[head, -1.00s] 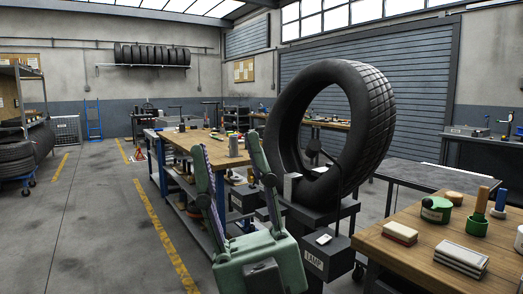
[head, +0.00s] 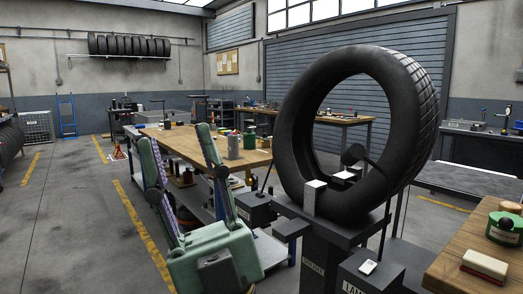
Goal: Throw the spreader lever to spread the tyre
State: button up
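The black tyre (head: 411,120) stands upright on the dark spreader stand (head: 326,245), its open side facing me. Light metal blocks (head: 315,198) show at the bottom of its inner rim. A thin dark rod (head: 268,177) rises from a dark box (head: 256,207) at the left of the stand; it may be the spreader lever, but it is too small to be sure. My gripper (head: 175,135) is green with purple inner pads. It points up, open and empty, in front of the bench and left of the stand in the picture. It appears apart from the rod and the tyre.
A lamp box (head: 370,275) with a curved neck and dark lamp head (head: 352,155) stands right of the stand, the head showing at the tyre's opening. A wooden bench (head: 187,146) with cans lies behind my gripper. Another wooden table (head: 455,250) is at right.

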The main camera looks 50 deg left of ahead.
aim_at(259, 195)
jog(key=j, duration=0.5)
jog(key=i+j+u, duration=0.1)
jog(key=j, duration=0.9)
jog(key=i+j+u, duration=0.1)
jog(key=j, duration=0.4)
jog(key=i+j, duration=0.1)
jog(key=j, duration=0.4)
jog(key=j+u, duration=0.1)
jog(key=j, duration=0.4)
jog(key=i+j, duration=0.15)
jog(key=j, duration=0.35)
jog(key=i+l+z, duration=0.1)
jog(key=l, duration=0.35)
jog(key=i+l+z, duration=0.1)
jog(key=l, duration=0.3)
jog(key=i+l, duration=0.1)
jog(key=l, duration=0.35)
jog(key=i+l+z, duration=0.15)
jog(key=l, duration=0.25)
jog(key=i+z, duration=0.15)
jog(key=i, duration=0.3)
jog(key=i+j+u, duration=0.1)
jog(key=j, duration=0.3)
jog(key=i+j+u, duration=0.1)
jog(key=i+j, duration=0.15)
jog(key=j, duration=0.1)
